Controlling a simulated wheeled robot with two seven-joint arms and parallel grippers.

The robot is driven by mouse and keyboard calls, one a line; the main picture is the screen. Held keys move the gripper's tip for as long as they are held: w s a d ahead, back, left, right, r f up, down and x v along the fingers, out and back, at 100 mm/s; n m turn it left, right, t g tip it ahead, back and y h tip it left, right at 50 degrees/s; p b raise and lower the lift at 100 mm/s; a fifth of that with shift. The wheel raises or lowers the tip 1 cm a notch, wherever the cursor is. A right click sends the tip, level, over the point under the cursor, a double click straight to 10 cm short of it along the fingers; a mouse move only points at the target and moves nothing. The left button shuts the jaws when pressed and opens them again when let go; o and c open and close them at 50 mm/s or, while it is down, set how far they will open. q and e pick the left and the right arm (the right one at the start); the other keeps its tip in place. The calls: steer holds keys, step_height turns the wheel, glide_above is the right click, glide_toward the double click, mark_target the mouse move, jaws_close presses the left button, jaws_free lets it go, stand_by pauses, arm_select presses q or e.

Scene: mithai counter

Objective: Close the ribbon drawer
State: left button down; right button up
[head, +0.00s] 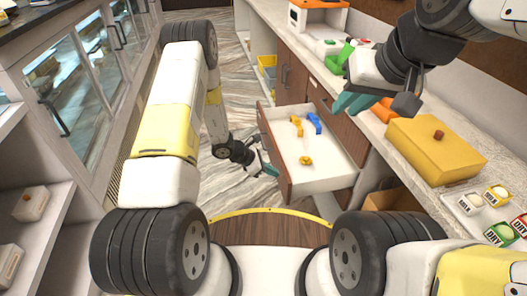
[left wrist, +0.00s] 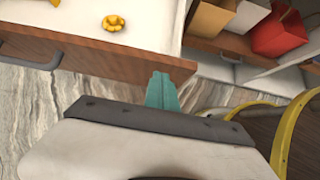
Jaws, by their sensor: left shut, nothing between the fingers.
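The ribbon drawer (head: 325,176) stands pulled open from the right-hand counter in the head view. It holds a blue ribbon item (head: 314,123), a yellow one (head: 296,125) and a small yellow bow-like piece (head: 306,160). My left gripper (head: 270,170) is shut and empty, outside the drawer by the near end of its wooden front. In the left wrist view its teal fingertips (left wrist: 161,90) overlap the front's right end (left wrist: 165,65); contact is unclear. The drawer handle (left wrist: 30,56) lies left of them. My right gripper (head: 358,98) is above the counter; its finger gap is unclear.
A large yellow box (head: 437,148) and several small labelled boxes sit on the counter (head: 375,125). Glass-fronted cases (head: 82,85) line the left side. Marbled floor (head: 240,85) lies clear between. Bags (left wrist: 280,30) show beyond the drawer in the left wrist view.

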arm_select(q)
steer(key=shift+w+d, duration=0.2)
steer(key=shift+d, duration=0.5)
steer(key=w+d, duration=0.3)
steer(key=d, duration=0.9)
steer(key=w+d, duration=0.3)
steer(key=d, duration=1)
steer(key=shift+w, duration=0.35)
arm_select(e)
steer(key=shift+w+a, duration=0.45)
steer(key=shift+w, duration=0.15)
